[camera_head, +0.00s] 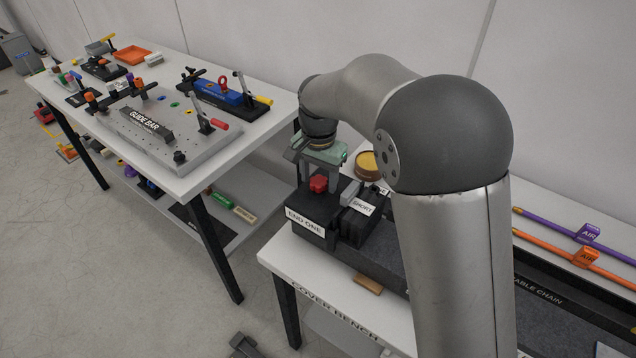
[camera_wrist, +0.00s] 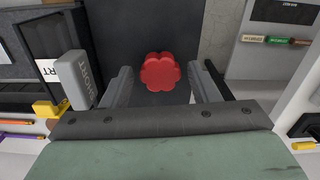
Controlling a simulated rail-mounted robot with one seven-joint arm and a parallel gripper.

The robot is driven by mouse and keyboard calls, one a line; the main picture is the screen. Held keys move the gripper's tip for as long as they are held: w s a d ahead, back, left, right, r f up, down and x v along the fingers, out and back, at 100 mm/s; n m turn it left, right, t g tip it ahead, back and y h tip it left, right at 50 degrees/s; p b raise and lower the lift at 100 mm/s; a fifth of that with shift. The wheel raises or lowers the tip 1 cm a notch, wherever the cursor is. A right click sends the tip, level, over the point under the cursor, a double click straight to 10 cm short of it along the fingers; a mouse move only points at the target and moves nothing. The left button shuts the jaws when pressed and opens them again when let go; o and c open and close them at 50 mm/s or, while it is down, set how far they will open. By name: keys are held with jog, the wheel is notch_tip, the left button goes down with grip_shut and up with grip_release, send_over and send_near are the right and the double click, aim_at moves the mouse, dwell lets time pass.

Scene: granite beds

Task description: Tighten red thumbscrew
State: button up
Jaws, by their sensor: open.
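The red thumbscrew (camera_head: 318,184) is a lobed knob on top of the black block labelled END ONE (camera_head: 305,221). In the wrist view the red thumbscrew (camera_wrist: 160,72) lies between and just beyond the fingertips of my gripper (camera_wrist: 163,80), with a gap on each side. My gripper (camera_head: 320,180) is open and points down over the knob. The fingers do not appear to touch it. The knob's shaft is hidden beneath its head.
A block labelled SHORT (camera_head: 362,207) stands close to the right of the knob. A wooden piece (camera_head: 367,284) lies on the cover bench (camera_head: 330,300). Orange (camera_head: 585,258) and purple (camera_head: 587,233) AIR lines run at the right. A second table (camera_head: 245,125) holds fixtures.

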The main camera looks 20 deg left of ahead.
aim_at(319, 180)
notch_tip(319, 180, up, 6)
jog(key=p, duration=0.4)
notch_tip(319, 180, up, 17)
jog(key=b, duration=0.1)
jog(key=shift+r+b, duration=0.2)
jog(key=shift+b, duration=0.2)
jog(key=s+d+f+n, duration=0.1)
jog(key=s+d+f, duration=0.25)
jog(key=d, duration=0.55)
jog(key=s+d+f, duration=0.2)
jog(key=s+d, duration=0.2)
jog(key=d, duration=0.6)
jog(key=s+d+f, duration=0.5)
jog(key=s+f, duration=0.1)
jog(key=s, duration=0.2)
jog(key=s+d+f+n+t, duration=0.1)
jog(key=s+d+f, duration=0.4)
jog(key=s, duration=0.3)
jog(key=shift+d+f+n, duration=0.3)
jog(key=shift+d+f, duration=0.05)
jog(key=shift+d, duration=0.25)
